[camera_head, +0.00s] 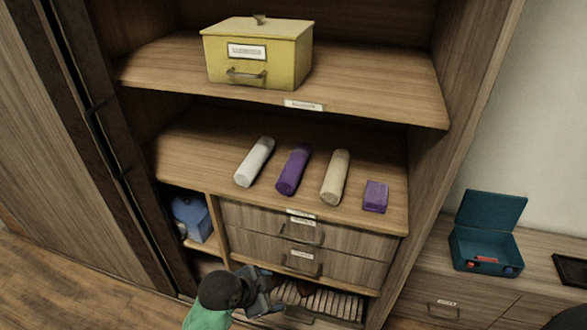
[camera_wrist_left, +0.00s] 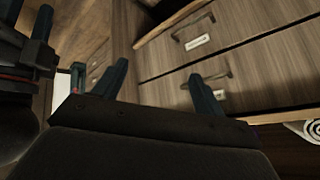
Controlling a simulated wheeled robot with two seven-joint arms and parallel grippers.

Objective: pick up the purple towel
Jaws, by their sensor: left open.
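The purple towel (camera_head: 293,170) is a rolled cylinder lying on the middle shelf. It lies between a white roll (camera_head: 254,162) and a cream roll (camera_head: 335,177), apart from both. My left gripper (camera_head: 264,292) is low in front of the cabinet, below the shelf and in front of the lower drawers. It is well apart from the towel. In the left wrist view its two fingers (camera_wrist_left: 160,88) are spread with nothing between them, facing drawer fronts. The towel does not show in that view.
A small purple block (camera_head: 375,197) lies right of the rolls. A yellow box (camera_head: 258,55) stands on the upper shelf. Drawers with handles (camera_head: 302,236) are under the middle shelf. A blue object (camera_head: 192,217) sits in the left cubby. An open teal box (camera_head: 486,240) stands at right.

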